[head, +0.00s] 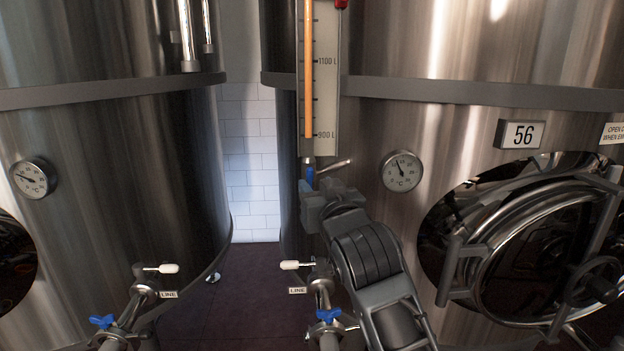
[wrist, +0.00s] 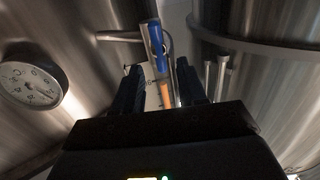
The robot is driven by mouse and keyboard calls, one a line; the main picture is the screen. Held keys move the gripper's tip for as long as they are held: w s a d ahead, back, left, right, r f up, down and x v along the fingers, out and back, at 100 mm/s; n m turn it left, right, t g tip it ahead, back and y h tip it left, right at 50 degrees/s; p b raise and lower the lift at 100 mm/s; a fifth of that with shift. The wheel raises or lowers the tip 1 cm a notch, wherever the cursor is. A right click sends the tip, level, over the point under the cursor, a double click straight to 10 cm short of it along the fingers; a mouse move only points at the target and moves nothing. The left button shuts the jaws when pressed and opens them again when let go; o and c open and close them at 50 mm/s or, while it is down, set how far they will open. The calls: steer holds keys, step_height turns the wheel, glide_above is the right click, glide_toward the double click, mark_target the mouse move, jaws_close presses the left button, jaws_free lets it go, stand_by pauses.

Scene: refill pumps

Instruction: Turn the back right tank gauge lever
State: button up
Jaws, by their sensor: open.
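The tank gauge (head: 319,75) is a tall scale with an orange column on the right-hand tank. Its small blue lever (head: 309,177) is at the gauge's foot and lies in line with the tube. My gripper (head: 313,197) is just below the lever and partly hides it. In the wrist view the lever (wrist: 157,44) is seen ahead, between and beyond the two dark fingers of my open gripper (wrist: 160,76). The jaws hold nothing. I cannot tell whether a finger touches the lever.
A metal pipe (head: 334,166) juts out beside the lever. A round dial (head: 402,171) and a hatch (head: 530,250) are to the right. Line valves with blue handles (head: 328,315) stand below. A second tank (head: 110,180) is at left, with a gap between the tanks.

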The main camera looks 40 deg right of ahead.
mark_target(311, 180)
steer(key=shift+p+x, duration=0.3)
steer(key=shift+x, duration=1.8)
steer(key=shift+c, duration=0.2)
jaws_close()
